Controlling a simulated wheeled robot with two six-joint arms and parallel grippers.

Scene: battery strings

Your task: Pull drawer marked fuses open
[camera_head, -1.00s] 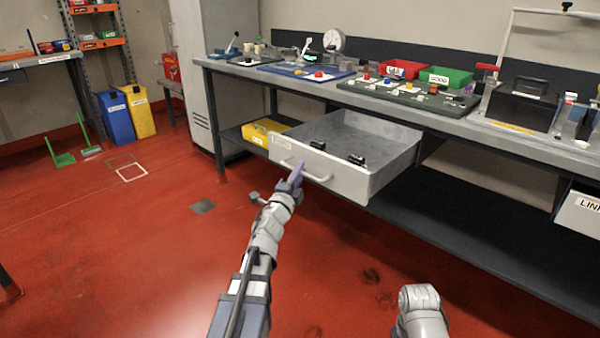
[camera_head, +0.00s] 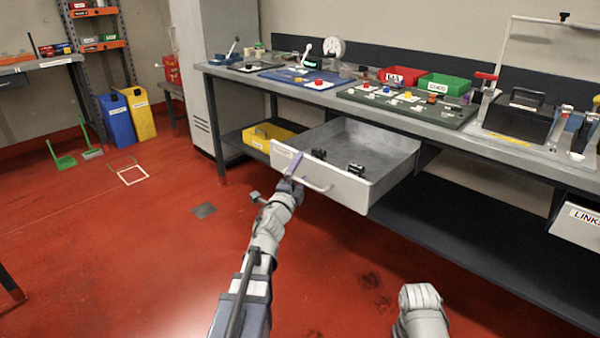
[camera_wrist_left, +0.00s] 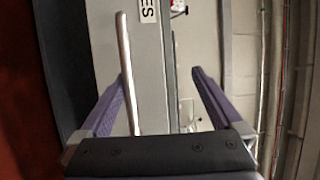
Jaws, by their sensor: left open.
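A grey drawer (camera_head: 352,190) stands pulled well out from under the workbench. Its front label is mostly behind my left gripper in the head view; in the left wrist view the label (camera_wrist_left: 149,11) shows the letters "ES". The silver bar handle (camera_head: 318,187) also shows in the left wrist view (camera_wrist_left: 127,75). My left gripper (camera_head: 293,164) is open at the handle's left end. In the left wrist view its purple fingers (camera_wrist_left: 158,85) stand on either side of the bar, which lies nearer the left finger. I cannot tell whether they touch. My right gripper is out of view.
Several black items (camera_head: 357,169) lie in the drawer. The workbench (camera_head: 440,135) carries bins and panels, with a yellow bin (camera_head: 265,136) on its lower shelf. Another drawer (camera_head: 580,224) is at the right. The red floor (camera_head: 110,250) is clear in front.

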